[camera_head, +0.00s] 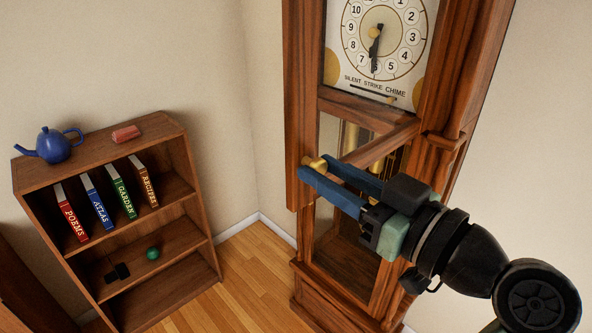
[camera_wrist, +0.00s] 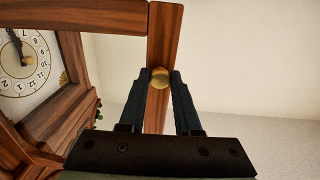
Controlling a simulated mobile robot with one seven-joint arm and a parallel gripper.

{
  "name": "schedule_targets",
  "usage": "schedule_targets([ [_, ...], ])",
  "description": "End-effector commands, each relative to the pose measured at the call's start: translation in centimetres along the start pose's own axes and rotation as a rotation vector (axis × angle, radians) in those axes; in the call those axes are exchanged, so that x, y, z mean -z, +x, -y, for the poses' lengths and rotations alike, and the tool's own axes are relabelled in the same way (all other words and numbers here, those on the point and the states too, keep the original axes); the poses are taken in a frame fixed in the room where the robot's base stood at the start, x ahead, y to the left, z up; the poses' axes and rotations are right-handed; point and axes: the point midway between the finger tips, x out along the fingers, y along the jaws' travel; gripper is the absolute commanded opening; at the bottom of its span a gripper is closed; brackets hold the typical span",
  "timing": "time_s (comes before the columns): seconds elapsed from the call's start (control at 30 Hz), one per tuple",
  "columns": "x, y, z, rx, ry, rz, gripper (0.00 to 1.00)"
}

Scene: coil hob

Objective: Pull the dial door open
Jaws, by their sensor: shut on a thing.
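The tall wooden clock (camera_head: 464,75) shows its white dial (camera_head: 385,38) in the head view. The dial door (camera_head: 301,110) stands swung out from the case, its free edge on the left and its lower rail slanting back to the right. A small brass knob (camera_head: 317,162) sits low on this edge. My gripper (camera_head: 315,169) is shut on the knob. In the wrist view the knob (camera_wrist: 160,78) is between the two dark fingertips, against the door's wooden stile (camera_wrist: 163,38). A gap shows between the door and the dial (camera_wrist: 26,65).
A low wooden bookshelf (camera_head: 108,160) stands to the left, with a blue teapot (camera_head: 53,145) and a reddish block (camera_head: 126,133) on top. Several books, a green ball (camera_head: 152,254) and a dark object are on its shelves. Bare floor (camera_head: 225,290) lies between shelf and clock.

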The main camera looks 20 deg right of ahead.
Motion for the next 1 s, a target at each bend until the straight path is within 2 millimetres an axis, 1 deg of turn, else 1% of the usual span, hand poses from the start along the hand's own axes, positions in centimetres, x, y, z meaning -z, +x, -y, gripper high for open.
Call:
schedule_targets([
  [0.03,-0.1,-0.8,-0.2,0.016,-0.001,-0.001,0.00],
  [0.1,-0.1,-1.6,-0.3,0.040,0.000,0.000,0.00],
  [0.3,-0.1,-2.8,-0.4,0.078,0.003,0.001,0.00],
  [0.73,0.0,-3.0,-0.5,0.086,0.006,0.001,0.00],
  [0.77,0.0,-3.0,-0.5,0.086,0.006,0.001,0.35],
  [0.9,-0.1,-3.0,-0.5,0.086,0.005,0.002,0.61],
  [1.0,0.0,-3.0,-0.5,0.086,0.005,0.001,0.61],
])
